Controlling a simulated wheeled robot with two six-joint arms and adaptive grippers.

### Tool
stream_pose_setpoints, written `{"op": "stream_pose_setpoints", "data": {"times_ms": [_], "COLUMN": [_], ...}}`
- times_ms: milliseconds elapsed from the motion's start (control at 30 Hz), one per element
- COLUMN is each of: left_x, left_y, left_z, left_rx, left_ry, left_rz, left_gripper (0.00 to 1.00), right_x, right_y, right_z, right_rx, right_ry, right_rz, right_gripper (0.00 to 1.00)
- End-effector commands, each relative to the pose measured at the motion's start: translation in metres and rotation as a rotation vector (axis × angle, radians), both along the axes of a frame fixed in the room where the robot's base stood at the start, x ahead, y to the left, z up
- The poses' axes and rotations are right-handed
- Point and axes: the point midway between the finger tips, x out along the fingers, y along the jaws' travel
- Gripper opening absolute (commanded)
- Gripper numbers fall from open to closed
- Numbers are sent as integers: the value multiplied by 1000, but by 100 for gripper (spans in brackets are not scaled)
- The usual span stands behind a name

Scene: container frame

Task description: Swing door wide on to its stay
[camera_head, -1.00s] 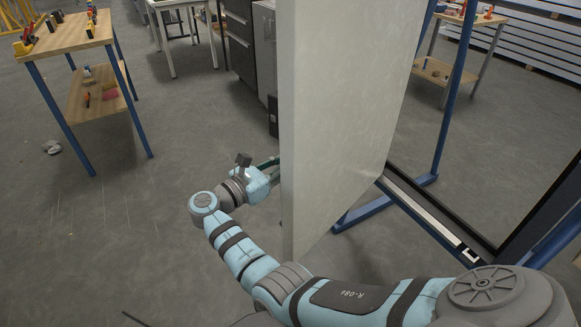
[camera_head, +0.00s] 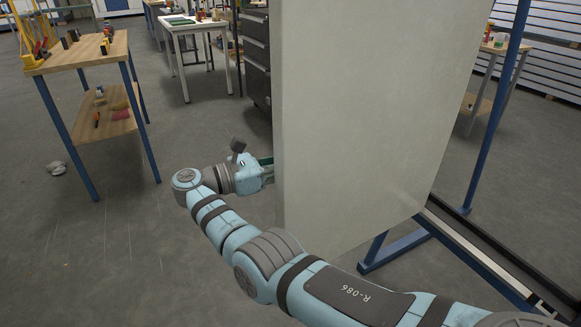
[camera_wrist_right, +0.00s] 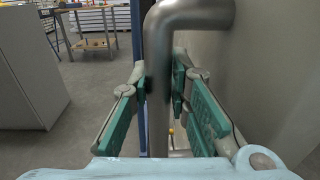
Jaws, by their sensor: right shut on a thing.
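The pale grey door (camera_head: 370,120) stands open in the middle of the head view, its free edge towards my right gripper. My right arm reaches from the lower right to the far side of that edge. My right gripper (camera_head: 268,168) is partly hidden behind the door there. In the right wrist view, its green-padded fingers (camera_wrist_right: 162,88) are shut on a bent metal door handle (camera_wrist_right: 158,60), with the door's face (camera_wrist_right: 265,75) close on the right. The stay cannot be made out. My left gripper is not in view.
A blue door frame (camera_head: 490,120) with a dark sill stands at the right. A wooden-topped table (camera_head: 85,50) with blue legs stands at the left. Dark drawer cabinets (camera_head: 257,60) stand behind the door. The grey floor between table and door is clear.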

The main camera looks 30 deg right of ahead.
Motion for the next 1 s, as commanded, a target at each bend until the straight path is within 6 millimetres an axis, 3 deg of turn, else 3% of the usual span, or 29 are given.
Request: {"op": "stream_pose_setpoints", "data": {"times_ms": [400, 433, 567, 867, 1000], "left_x": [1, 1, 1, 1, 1], "left_y": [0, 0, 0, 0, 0], "left_z": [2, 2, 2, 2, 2], "left_rx": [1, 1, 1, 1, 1], "left_ry": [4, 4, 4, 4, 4], "left_rz": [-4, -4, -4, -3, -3], "left_gripper": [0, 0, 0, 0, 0], "right_x": [3, 3, 3, 2, 2], "right_y": [3, 3, 3, 3, 3], "right_z": [-1, -1, 0, 2, 22], "right_rx": [1, 1, 1, 0, 1], "right_ry": [4, 3, 2, 1, -5], "right_rz": [4, 4, 5, 4, 3], "right_gripper": [0, 20, 38, 38, 38]}}
